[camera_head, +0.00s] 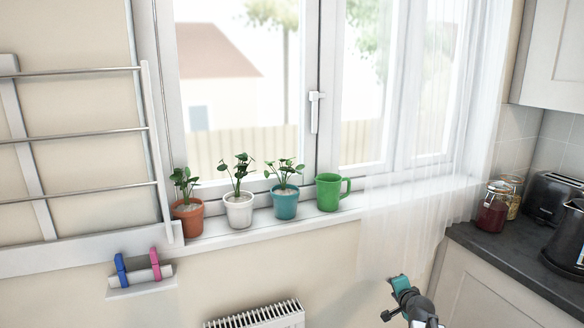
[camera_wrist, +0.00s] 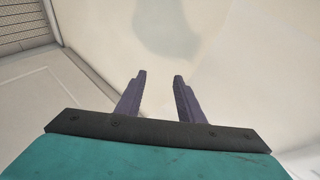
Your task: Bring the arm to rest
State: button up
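My gripper (camera_wrist: 159,76) shows in the wrist view with its two dark purple fingers apart and nothing between them. In the head view, my arm's teal and dark end (camera_head: 402,290) is at the lower right, in front of the wall below the windowsill and left of the counter's front. The fingers cannot be made out clearly there. The wrist view beyond the fingers shows a pale, blurred surface with a soft shadow, touching nothing that I can see.
Three potted plants, orange (camera_head: 189,218), white (camera_head: 239,212) and teal (camera_head: 285,203), and a green mug (camera_head: 328,192) stand on the windowsill. A radiator (camera_head: 255,317) is below. Jars (camera_head: 493,208), a toaster (camera_head: 552,195) and a kettle (camera_head: 567,240) stand on the dark counter (camera_head: 505,257). A sheer curtain (camera_head: 420,215) hangs nearby.

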jog(key=s+a+f+n+g+y, duration=0.2)
jog(key=s+a+f+n+g, duration=0.8)
jog(key=s+a+f, duration=0.6)
jog(key=s+a+f+n+g, duration=0.1)
jog(key=s+f+g, duration=0.1)
jog(key=s+f, duration=0.5)
jog(key=s+f+n+g, duration=0.2)
jog(key=s+f, duration=0.5)
jog(key=s, duration=0.7)
jog(key=s+a+f+n+g+h, duration=0.1)
jog(key=s+f+g, duration=0.2)
jog(key=s+f, duration=0.4)
jog(key=s, duration=0.4)
jog(key=shift+s+a+n, duration=0.15)
jog(key=shift+a+n, duration=0.15)
jog(key=shift+c, duration=0.5)
jog(key=shift+s+r, duration=0.3)
jog(key=shift+s, duration=0.1)
